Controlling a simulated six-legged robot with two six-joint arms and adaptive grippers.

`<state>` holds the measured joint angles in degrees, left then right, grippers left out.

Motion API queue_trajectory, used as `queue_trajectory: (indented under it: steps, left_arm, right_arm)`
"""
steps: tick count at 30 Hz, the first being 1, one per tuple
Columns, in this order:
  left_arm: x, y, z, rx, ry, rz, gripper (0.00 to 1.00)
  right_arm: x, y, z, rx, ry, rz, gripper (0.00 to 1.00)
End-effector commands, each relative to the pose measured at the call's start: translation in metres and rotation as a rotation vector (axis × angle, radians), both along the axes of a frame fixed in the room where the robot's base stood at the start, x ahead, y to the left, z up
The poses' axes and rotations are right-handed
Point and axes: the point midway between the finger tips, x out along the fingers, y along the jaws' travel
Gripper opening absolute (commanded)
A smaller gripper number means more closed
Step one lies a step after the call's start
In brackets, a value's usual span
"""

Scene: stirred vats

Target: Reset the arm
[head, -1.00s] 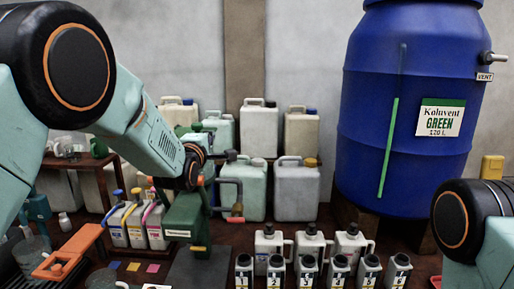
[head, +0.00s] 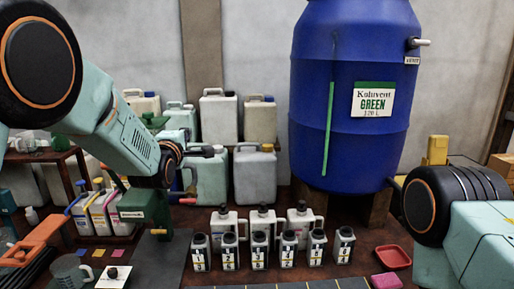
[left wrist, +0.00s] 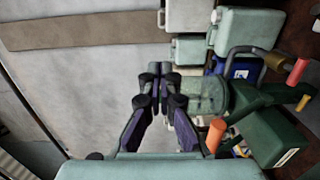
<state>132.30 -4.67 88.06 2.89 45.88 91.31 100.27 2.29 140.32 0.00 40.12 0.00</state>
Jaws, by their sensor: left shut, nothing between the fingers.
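My left arm comes in from the left in the head view, over the bench. My left gripper (head: 205,152) is small and dark there, in front of the pale green jerrycans. In the left wrist view my left gripper (left wrist: 160,72) has its two dark fingers together, with nothing between them. It is raised and points toward the wall and canisters. My right arm shows at the right edge of the head view; its gripper is out of the picture.
A dark green machine (left wrist: 262,130) with orange-tipped handles is close beside the fingers. Several numbered bottles (head: 259,250) stand along the front. A large blue barrel (head: 352,100) is behind. A red tray (head: 394,257) and a pink block (head: 386,281) lie at the right.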

Motion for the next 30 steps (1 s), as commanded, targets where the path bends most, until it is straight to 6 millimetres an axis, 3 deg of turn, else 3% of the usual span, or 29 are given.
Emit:
queue_trajectory:
  steps: [4, 10, 17, 20, 23, 30]
  left_arm:
    - [0.0, 0.003, 0.002, 0.017, -0.002, 0.001, 0.0]
    - [0.003, 0.005, -0.004, 0.205, 0.009, -0.004, 0.0]
    - [-0.016, 0.009, -0.044, 0.476, 0.096, -0.026, 0.0]
    - [-0.037, 0.013, -0.09, 0.641, 0.183, -0.063, 0.0]
    - [-0.067, 0.018, -0.149, 0.804, 0.287, -0.122, 0.0]
    - [-0.152, 0.027, -0.285, 1.089, 0.514, -0.315, 0.0]
  right_arm:
    - [0.0, 0.0, 0.0, 0.0, 0.001, -0.001, 0.4]
    - [-0.001, 0.0, 0.0, 0.0, 0.002, 0.0, 0.4]
    - [0.0, 0.0, 0.0, 0.0, 0.0, 0.0, 0.4]
    - [0.0, 0.0, -0.005, 0.0, 0.0, 0.0, 0.4]
    - [0.0, 0.0, -0.015, 0.0, 0.0, 0.0, 0.4]
    - [-0.001, 0.0, -0.04, 0.0, 0.002, 0.0, 0.4]
